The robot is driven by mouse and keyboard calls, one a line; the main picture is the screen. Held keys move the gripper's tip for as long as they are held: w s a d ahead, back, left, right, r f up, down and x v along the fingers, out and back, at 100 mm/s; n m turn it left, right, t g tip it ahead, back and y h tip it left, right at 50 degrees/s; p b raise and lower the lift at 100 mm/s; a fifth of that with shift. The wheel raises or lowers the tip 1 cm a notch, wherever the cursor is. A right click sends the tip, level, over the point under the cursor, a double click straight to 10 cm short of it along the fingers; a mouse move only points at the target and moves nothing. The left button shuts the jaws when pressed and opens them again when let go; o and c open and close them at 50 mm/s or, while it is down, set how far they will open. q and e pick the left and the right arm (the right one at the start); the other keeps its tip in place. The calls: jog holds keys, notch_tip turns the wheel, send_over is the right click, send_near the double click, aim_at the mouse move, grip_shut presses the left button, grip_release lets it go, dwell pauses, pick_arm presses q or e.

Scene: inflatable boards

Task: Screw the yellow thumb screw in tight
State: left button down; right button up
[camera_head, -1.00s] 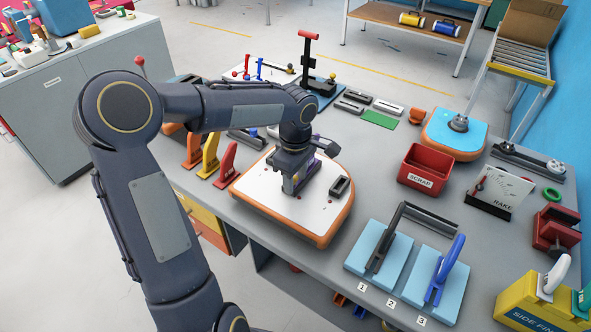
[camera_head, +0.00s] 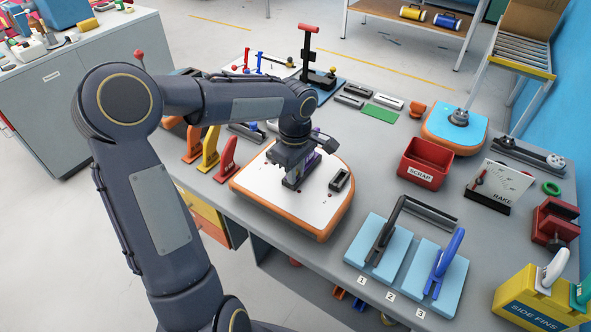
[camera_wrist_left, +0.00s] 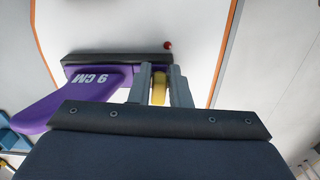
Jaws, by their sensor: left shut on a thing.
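The yellow thumb screw (camera_wrist_left: 158,90) shows in the left wrist view, upright between the two grey fingers of my left gripper (camera_wrist_left: 160,78). The fingers are shut on it. It is at the end of a purple fin (camera_wrist_left: 60,103) marked "9 CM", close to a dark fin box (camera_wrist_left: 110,60) on the white board (camera_wrist_left: 110,25). In the head view, my left gripper (camera_head: 292,183) points down over the orange-edged board (camera_head: 315,215). A bit of the purple fin (camera_head: 312,162) shows behind it. The screw is hidden there, and its thread cannot be seen.
A second dark slotted box (camera_head: 340,180) sits on the board to the right of the gripper. Red, yellow and orange fins (camera_head: 227,160) stand at the left. A red scrap bin (camera_head: 426,163) and blue pads with fins (camera_head: 380,245) stand right. Red dots mark the board.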

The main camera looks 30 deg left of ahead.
pick_arm(q)
jog(key=m, duration=0.2)
jog(key=shift+s+m, duration=0.15)
jog(key=shift+m, duration=0.15)
jog(key=shift+s+a+r+m+p, duration=0.1)
jog(key=shift+m+p, duration=0.35)
jog(key=shift+m, duration=1.25)
jog(key=shift+s+a+m+p, duration=0.1)
jog(key=shift+m+p, duration=0.35)
jog(key=shift+m, duration=0.55)
jog(key=shift+a+m, duration=0.1)
jog(key=shift+m, duration=0.6)
